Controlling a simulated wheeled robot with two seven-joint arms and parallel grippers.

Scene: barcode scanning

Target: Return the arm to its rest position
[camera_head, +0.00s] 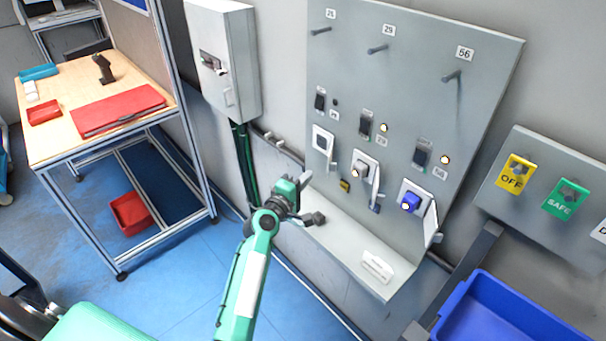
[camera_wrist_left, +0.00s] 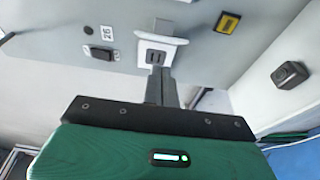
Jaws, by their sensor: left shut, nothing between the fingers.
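My left arm, green and white, reaches up from the bottom middle of the head view. Its gripper (camera_head: 305,180) is shut and empty, in front of the lower left part of the grey wall panel (camera_head: 425,75). In the left wrist view the closed dark fingers (camera_wrist_left: 160,87) point at a white-framed socket (camera_wrist_left: 155,53) on the panel, overlapping its lower edge. I cannot tell whether they touch it. The same socket shows in the head view (camera_head: 322,141). My right gripper is not in view.
A grey ledge (camera_head: 345,252) juts out below the panel, with a small black block (camera_head: 314,219) close to my left gripper. A blue bin (camera_head: 500,318) stands at lower right. A workbench (camera_head: 60,95) with red trays is at left. The blue floor between is open.

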